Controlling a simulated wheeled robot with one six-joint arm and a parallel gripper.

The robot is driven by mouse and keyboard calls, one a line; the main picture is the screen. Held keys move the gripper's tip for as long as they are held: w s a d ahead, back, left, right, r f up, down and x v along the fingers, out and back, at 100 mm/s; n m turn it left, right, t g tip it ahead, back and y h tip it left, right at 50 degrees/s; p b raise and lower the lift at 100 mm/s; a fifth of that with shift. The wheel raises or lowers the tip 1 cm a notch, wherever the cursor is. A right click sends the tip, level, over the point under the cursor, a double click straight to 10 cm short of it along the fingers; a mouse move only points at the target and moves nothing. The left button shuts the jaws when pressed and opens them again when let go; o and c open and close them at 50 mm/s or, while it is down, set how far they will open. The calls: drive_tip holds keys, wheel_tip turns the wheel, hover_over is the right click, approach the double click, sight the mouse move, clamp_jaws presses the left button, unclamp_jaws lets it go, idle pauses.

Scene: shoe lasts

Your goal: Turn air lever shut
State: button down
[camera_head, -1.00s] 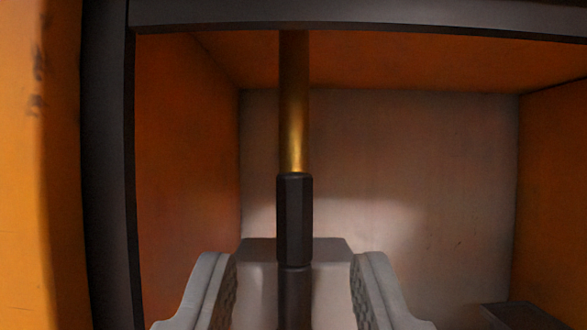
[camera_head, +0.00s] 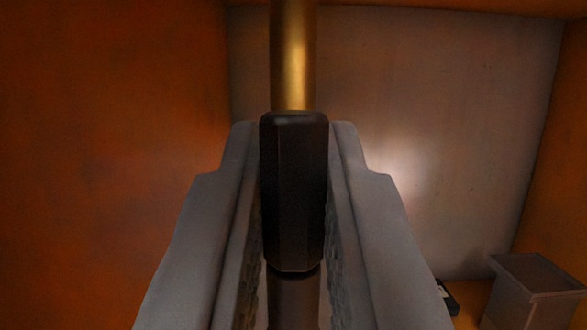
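The air lever shows as a brass rod (camera_head: 294,55) that comes down from the top of the view, with a black faceted grip (camera_head: 294,190) at its lower end. A dark narrower part (camera_head: 294,300) shows below the grip. My gripper (camera_head: 294,135) has one grey finger on each side of the black grip. Both fingers lie close against its sides, and it appears shut on the grip. The lever's pivot is out of view.
Orange walls stand at the left (camera_head: 110,150) and right (camera_head: 560,150), with a pale back wall (camera_head: 450,120) behind the lever. A grey open-topped box (camera_head: 535,290) stands at the lower right, beside a small dark object (camera_head: 447,297).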

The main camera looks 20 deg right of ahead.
idle(0.3)
drive_tip(key=s+d+f+m+g+h, duration=0.1)
drive_tip(key=d+f+m+g+h, duration=0.1)
drive_tip(key=m, duration=0.9)
drive_tip(key=s+d+f+m+g+h, duration=0.1)
drive_tip(key=d+f+m+g, duration=0.3)
drive_tip(key=m, duration=0.7)
drive_tip(key=shift+f+m+g+h, duration=0.3)
drive_tip(key=shift+f+g+h, duration=0.05)
drive_tip(key=shift+g+h, duration=0.55)
drive_tip(key=shift+d+f, duration=0.1)
drive_tip(key=c, duration=1.5)
unclamp_jaws()
drive_tip(key=shift+o, duration=0.5)
drive_tip(key=shift+s, duration=0.15)
drive_tip(key=v, duration=1.7)
